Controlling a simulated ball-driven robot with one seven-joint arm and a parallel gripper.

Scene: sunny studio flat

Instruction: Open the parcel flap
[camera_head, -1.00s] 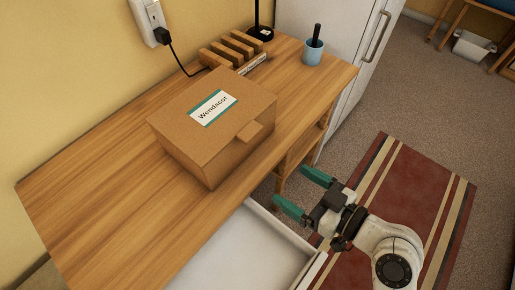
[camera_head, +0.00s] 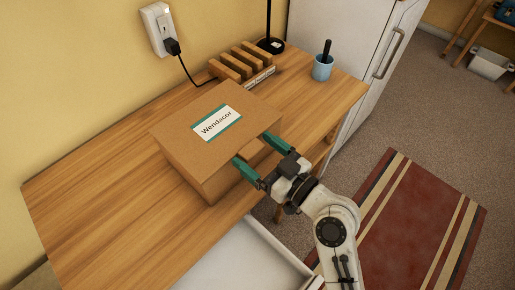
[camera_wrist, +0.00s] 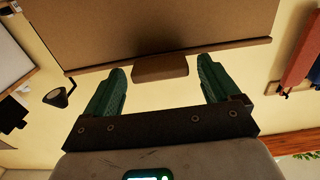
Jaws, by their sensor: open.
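The parcel is a closed brown cardboard box (camera_head: 190,150) with a white and teal label reading "Wendacor" on its top. It sits on the wooden desk. A small tab (camera_wrist: 160,69) sticks out from the lid's front edge; in the head view it is partly hidden by my gripper. My gripper (camera_head: 254,147) is at the front of the box, its green fingers spread on either side of the tab. In the wrist view the tab lies between and just beyond the open fingertips, apart from both. Nothing is held.
The wooden desk (camera_head: 90,205) has free room left of the box. A wooden rack (camera_head: 240,64), a blue cup (camera_head: 323,68) and a black lamp base stand behind it. An open white drawer (camera_head: 240,262) juts out below the desk's front edge.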

